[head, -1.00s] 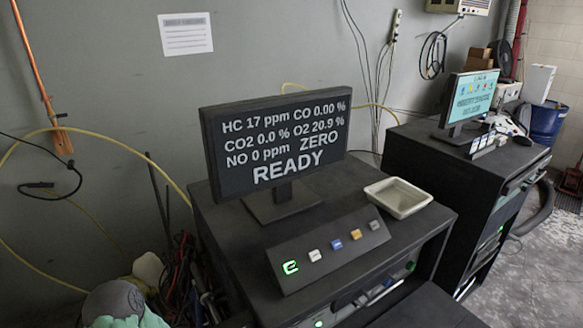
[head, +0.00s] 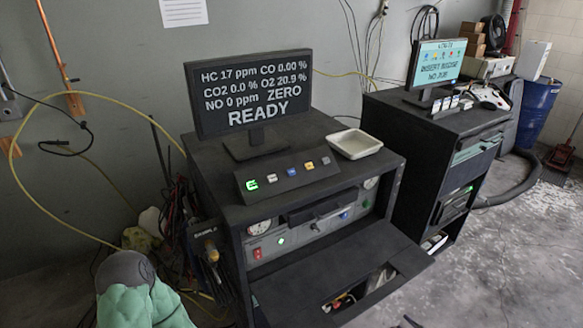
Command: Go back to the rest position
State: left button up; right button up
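Neither gripper shows clearly. A grey and mint-green rounded part at the lower left looks like a link of my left arm, and its gripper is out of frame. The gas analyser monitor (head: 255,93) shows "ZERO READY" and stands on a dark cabinet (head: 222,201). In front of it is a sloped button panel (head: 290,176) with a green-lit symbol and several coloured buttons. An empty white tray (head: 355,143) lies on the cabinet top to the right of the panel.
The cabinet's lower front flap (head: 400,262) projects forward. A second cabinet (head: 400,130) at the right carries another monitor (head: 437,62). A blue drum (head: 538,110) stands behind it. Hoses and cables hang at the left. The floor (head: 500,265) at the lower right looks clear.

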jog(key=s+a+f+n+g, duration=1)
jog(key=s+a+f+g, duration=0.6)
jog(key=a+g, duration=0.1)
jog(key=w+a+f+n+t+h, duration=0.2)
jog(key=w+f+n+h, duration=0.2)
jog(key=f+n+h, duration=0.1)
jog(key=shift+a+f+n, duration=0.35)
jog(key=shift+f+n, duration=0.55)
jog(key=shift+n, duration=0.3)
